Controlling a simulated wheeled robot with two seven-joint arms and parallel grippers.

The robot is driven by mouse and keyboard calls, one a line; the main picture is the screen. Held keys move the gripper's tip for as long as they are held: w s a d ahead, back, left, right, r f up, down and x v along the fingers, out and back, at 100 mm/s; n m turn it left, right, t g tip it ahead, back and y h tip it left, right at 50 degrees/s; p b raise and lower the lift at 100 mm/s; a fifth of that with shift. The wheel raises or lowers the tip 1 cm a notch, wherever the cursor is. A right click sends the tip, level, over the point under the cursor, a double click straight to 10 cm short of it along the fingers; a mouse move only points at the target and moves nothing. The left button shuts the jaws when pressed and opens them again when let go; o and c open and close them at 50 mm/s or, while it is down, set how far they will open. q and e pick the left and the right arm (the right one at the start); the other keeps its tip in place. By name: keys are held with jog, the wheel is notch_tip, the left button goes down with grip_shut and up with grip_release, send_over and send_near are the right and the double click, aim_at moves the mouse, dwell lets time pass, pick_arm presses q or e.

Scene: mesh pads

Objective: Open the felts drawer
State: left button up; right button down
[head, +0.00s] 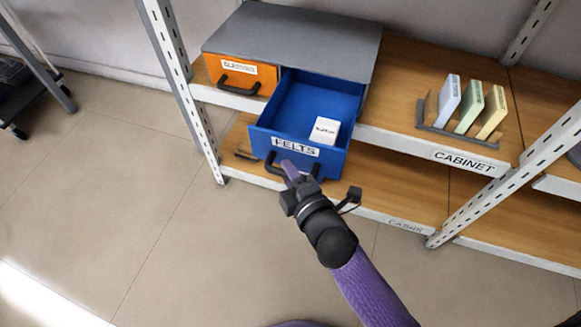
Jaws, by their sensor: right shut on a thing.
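The blue felts drawer (259,140) is pulled out of the grey-topped cabinet (310,42) on the shelf. Its front carries a white label reading FELTS. Inside the drawer lies a small white box (325,130). My right gripper (290,172) is at the black handle (272,165) on the drawer front and is shut on it. The gripper and wrist hide part of the handle. My left gripper is not in view.
An orange drawer (228,77) beside it is closed. A rack (460,136) with several upright pads stands on the shelf (400,100) to the right. White perforated posts (178,75) frame the shelving.

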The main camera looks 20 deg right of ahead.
jog(key=c, duration=0.6)
grip_release()
pick_arm(q)
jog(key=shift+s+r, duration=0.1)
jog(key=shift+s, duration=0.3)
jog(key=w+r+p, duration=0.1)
jog(key=p, duration=0.1)
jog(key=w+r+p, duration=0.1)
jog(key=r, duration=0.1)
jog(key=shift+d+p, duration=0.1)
jog(key=shift+p, duration=0.3)
pick_arm(e)
jog(key=v, duration=1)
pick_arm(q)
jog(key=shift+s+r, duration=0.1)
